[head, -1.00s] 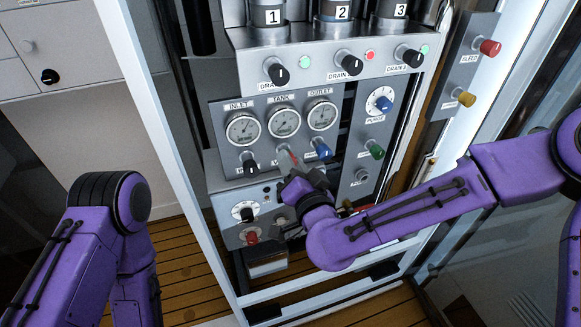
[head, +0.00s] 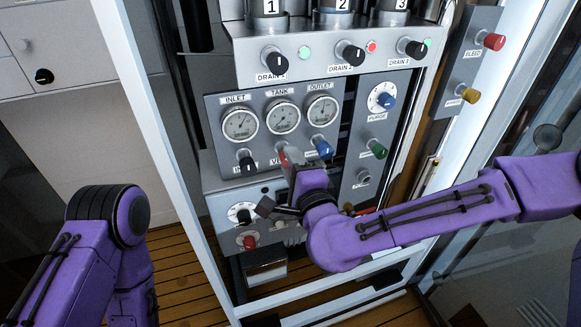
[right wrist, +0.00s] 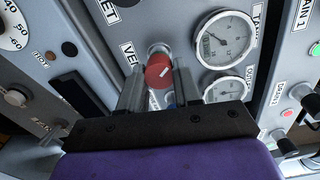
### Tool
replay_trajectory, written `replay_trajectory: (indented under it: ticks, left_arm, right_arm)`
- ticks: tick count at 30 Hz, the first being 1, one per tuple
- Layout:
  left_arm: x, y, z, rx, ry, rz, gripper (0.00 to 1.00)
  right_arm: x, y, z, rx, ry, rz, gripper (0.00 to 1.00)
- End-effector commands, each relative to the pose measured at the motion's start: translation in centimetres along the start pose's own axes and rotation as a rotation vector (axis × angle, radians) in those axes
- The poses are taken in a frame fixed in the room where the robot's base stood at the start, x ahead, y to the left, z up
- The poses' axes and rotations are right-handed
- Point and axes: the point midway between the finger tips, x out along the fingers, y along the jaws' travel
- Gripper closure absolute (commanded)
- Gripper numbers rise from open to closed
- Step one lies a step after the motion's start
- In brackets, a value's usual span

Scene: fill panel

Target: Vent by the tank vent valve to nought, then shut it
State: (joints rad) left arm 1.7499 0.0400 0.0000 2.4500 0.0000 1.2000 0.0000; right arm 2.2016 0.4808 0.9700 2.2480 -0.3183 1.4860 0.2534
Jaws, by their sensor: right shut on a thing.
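The red vent knob (head: 283,158) is below the tank gauge (head: 283,117) on the grey panel, mostly hidden by my gripper. My right gripper (head: 291,160) is shut on it. In the right wrist view the red knob (right wrist: 158,72) sits between the two fingers (right wrist: 158,88), with a white pointer mark on its face and part of the "VENT" label beside it. The tank gauge also shows in the right wrist view (right wrist: 222,42); its exact reading is too small to tell. My left gripper is out of view; only the left arm shows.
A black inlet knob (head: 246,162) stands left of the vent knob and a blue knob (head: 321,147) close on its right. A green knob (head: 376,149) and the purge dial (head: 382,97) are further right. Below are a white dial (head: 241,212) and a red button (head: 249,242).

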Motion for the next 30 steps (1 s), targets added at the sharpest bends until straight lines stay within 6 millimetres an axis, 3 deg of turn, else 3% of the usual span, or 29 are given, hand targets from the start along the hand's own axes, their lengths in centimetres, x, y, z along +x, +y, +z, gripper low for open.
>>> replay_trajectory:
  ticks: [15,30]
  left_arm:
    - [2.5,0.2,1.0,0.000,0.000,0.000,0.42]
    - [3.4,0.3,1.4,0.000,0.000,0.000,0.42]
  right_arm:
    - [-0.1,0.6,0.0,0.457,0.000,0.006,0.98]
    - [-0.1,0.5,0.1,0.668,0.001,0.007,0.98]
